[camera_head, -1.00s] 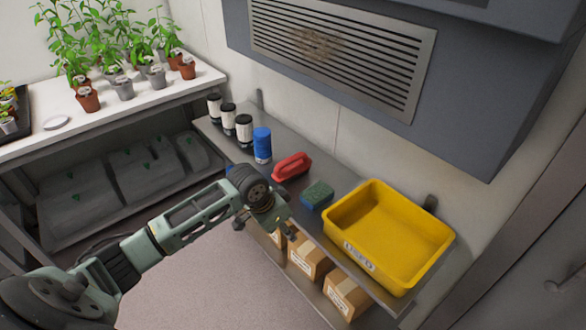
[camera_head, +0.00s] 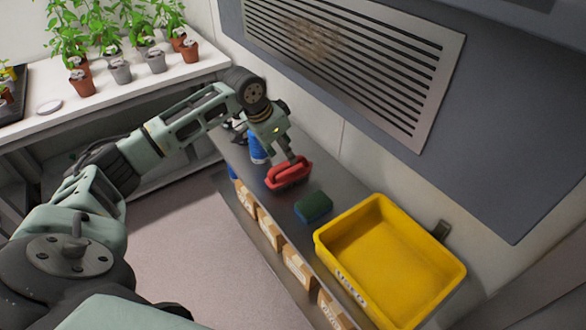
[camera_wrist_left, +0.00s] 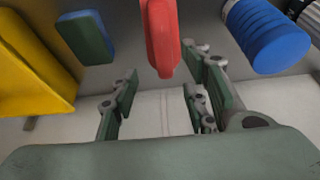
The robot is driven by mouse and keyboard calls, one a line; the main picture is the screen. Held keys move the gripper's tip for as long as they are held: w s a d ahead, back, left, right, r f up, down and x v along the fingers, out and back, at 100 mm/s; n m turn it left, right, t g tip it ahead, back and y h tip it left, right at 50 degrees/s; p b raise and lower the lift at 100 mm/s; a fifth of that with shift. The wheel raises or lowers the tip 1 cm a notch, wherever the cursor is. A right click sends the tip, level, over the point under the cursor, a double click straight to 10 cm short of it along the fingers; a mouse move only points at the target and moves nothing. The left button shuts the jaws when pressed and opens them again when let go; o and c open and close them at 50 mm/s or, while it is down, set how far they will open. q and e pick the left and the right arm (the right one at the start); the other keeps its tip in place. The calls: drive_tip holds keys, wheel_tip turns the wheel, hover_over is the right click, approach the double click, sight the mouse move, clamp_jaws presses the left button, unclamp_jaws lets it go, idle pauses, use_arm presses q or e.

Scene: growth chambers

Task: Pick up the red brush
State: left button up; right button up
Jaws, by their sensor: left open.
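The red brush (camera_head: 289,173) lies on the metal shelf (camera_head: 265,215), between the blue bottle and the sponge. My left gripper (camera_head: 290,160) is right above it, pointing down, with its fingertips close to the handle. In the left wrist view the red brush (camera_wrist_left: 162,38) reaches in from the top, between the two open fingers (camera_wrist_left: 160,95) and nearer the right one. I cannot tell whether a finger touches it. My right gripper is not in view.
A green and blue sponge (camera_head: 313,207) and a yellow bin (camera_head: 345,232) stand to the right of the brush. A blue bottle (camera_head: 257,148) is close on the left. The wall with a grey vent unit (camera_head: 480,130) rises behind. Boxes (camera_head: 298,268) sit below.

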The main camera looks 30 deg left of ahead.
sight(288, 162)
use_arm(q)
drive_tip(key=f, duration=0.2)
drive_tip(key=f+p, duration=0.1)
drive_tip(key=shift+w+a+f, duration=0.1)
drive_tip(key=shift+w, duration=0.2)
drive_tip(key=shift+x, duration=1.15)
drive_tip(key=shift+w+a+f, duration=0.1)
drive_tip(key=shift+w+f, duration=0.1)
drive_tip(key=shift+c, duration=0.5)
drive_tip(key=c, duration=0.7)
clamp_jaws()
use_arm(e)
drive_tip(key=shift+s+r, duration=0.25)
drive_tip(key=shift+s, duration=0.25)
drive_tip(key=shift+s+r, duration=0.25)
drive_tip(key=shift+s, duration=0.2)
